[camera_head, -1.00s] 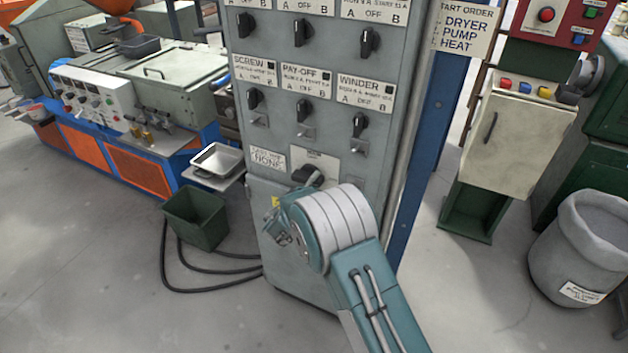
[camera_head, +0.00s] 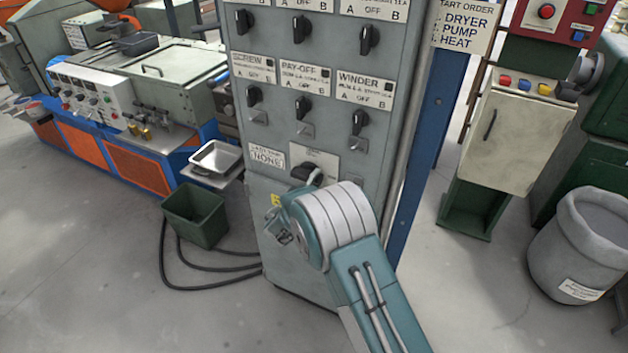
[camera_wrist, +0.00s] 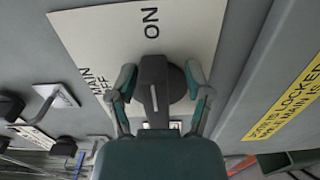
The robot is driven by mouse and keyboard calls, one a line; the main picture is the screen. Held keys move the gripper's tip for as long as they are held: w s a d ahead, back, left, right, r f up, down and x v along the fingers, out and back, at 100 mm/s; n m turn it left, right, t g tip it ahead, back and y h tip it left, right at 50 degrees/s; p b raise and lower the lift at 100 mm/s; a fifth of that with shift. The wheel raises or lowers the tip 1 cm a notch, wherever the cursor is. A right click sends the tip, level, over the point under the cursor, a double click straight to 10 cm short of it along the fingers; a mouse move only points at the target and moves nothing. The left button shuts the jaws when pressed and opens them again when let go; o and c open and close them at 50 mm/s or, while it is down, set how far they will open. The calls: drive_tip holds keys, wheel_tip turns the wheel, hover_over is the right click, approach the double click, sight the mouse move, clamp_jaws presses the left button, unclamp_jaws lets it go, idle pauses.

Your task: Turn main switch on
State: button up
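The main switch is a black rotary handle (camera_head: 305,172) on a pale plate (camera_head: 318,157) low on the grey control cabinet. In the wrist view, the handle (camera_wrist: 153,85) stands along the picture's vertical, its upper end towards the word ON on the plate (camera_wrist: 190,30). The OFF lettering at the left is partly hidden. My gripper (camera_wrist: 160,80) has one finger on each side of the handle. The left finger is close to it or touching; a gap shows at the right finger. In the head view, my wrist hides most of the fingers.
Other black knobs (camera_head: 303,105) sit in rows above. A yellow lockout label (camera_wrist: 290,100) is right of the plate in the wrist view. A green bin (camera_head: 196,217) and black cables lie on the floor left of the cabinet; a blue post (camera_head: 425,150) stands right.

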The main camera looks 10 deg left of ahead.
drive_tip(key=shift+r, duration=0.1)
drive_tip(key=v, duration=1.2)
drive_tip(key=s+d+r+m+g+h, duration=0.4)
drive_tip(key=d+r, duration=0.3)
drive_tip(key=d, duration=0.6)
drive_tip(key=s+d+r+m+g+h, duration=0.2)
drive_tip(key=d+r+m+g, duration=0.4)
drive_tip(key=d, duration=0.7)
drive_tip(key=s+d+r+m+g+y, duration=0.2)
drive_tip(key=s+d+r+g+y, duration=0.2)
drive_tip(key=s+d, duration=0.5)
drive_tip(key=s+a+r+m+t+y, duration=0.2)
drive_tip(key=s+y, duration=0.4)
drive_tip(key=s, duration=0.7)
drive_tip(key=shift+s+a+r+m+y, duration=0.35)
drive_tip(key=shift+a+r+m, duration=0.1)
drive_tip(key=shift+r, duration=0.15)
